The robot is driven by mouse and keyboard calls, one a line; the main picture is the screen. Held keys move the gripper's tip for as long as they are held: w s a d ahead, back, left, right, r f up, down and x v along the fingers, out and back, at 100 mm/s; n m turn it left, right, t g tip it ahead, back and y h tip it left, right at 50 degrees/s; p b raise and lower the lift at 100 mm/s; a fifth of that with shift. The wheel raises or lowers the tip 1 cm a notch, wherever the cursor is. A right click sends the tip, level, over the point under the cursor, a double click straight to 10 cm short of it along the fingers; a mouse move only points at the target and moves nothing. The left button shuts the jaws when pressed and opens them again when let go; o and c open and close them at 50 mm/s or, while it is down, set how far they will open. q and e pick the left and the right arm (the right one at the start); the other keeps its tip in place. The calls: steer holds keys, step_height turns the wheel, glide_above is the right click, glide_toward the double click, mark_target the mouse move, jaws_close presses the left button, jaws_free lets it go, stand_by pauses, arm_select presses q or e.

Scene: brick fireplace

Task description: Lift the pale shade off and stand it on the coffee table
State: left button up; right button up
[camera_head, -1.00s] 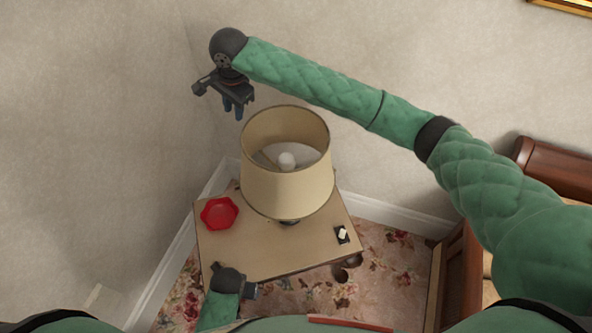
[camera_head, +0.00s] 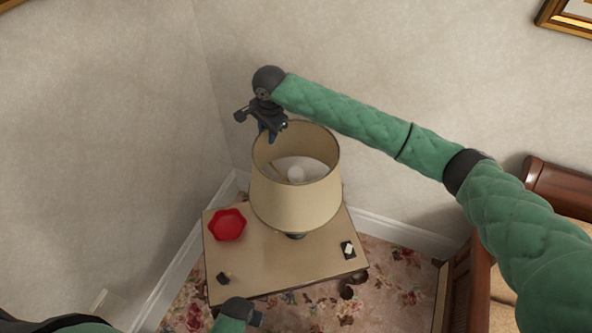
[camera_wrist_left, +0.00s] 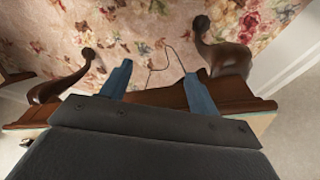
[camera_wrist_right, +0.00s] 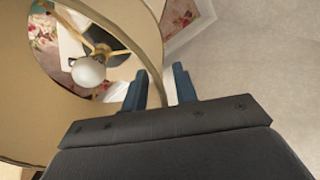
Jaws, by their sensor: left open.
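The pale shade (camera_head: 295,207) sits upright on the lamp on a small wooden table, its open top showing a white bulb (camera_head: 296,174). My right gripper (camera_head: 268,133) is at the left part of the shade's top rim. In the right wrist view its two blue fingers (camera_wrist_right: 161,82) are a small gap apart, one inside the shade (camera_wrist_right: 148,30) and one outside, with the rim between them. I see no firm contact. My left gripper (camera_wrist_left: 157,70) is open and empty, low by the table's front edge. No coffee table can be made out.
The small table (camera_head: 265,265) also holds a red dish (camera_head: 227,225), a small dark block (camera_head: 223,278) and a dark item with a pale top (camera_head: 348,249). Walls stand close behind and left. Wooden furniture (camera_head: 470,275) stands at right.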

arm_select(q)
steer(key=shift+s+a+f+p, duration=0.1)
steer(key=shift+s+f, duration=0.1)
steer(key=shift+f, duration=0.4)
steer(key=shift+s+a+f+p, duration=0.15)
steer(key=shift+s+f, duration=0.1)
steer(key=shift+f, duration=0.4)
steer(key=shift+s+a+f+p, duration=0.1)
steer(key=shift+s+f, duration=0.1)
steer(key=shift+f, duration=0.4)
arm_select(e)
steer(key=shift+w+a+f, duration=0.1)
steer(key=shift+a+f, duration=0.05)
steer(key=shift+f, duration=1.2)
jaws_close()
